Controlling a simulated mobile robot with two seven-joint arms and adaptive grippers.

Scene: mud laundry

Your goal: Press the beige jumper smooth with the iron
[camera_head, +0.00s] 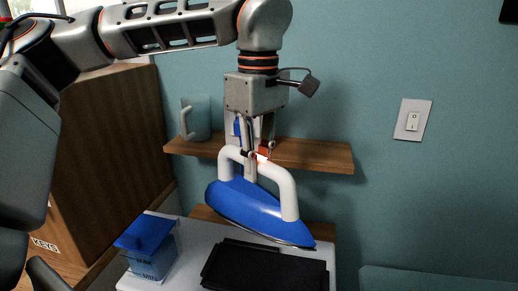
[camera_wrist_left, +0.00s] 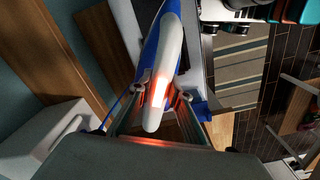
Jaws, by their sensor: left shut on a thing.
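My left gripper (camera_head: 258,158) is shut on the white handle of the blue iron (camera_head: 245,205). The iron is upright, its nose pointing right and slightly down, and it appears to hang above the white table. The tip overlaps the far edge of a black flat pad (camera_head: 265,268); whether it touches is hard to tell. In the left wrist view, the fingers (camera_wrist_left: 163,92) sit on both sides of the white handle, with the blue body of the iron (camera_wrist_left: 150,48) beyond. I cannot make out the beige jumper in either view. My right gripper is not in view.
A blue-lidded container (camera_head: 150,247) stands on the white table (camera_head: 190,262) left of the pad. A wooden shelf (camera_head: 310,155) with a pale mug (camera_head: 196,117) is on the wall close behind the iron. A wooden cabinet (camera_head: 110,150) stands at the left.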

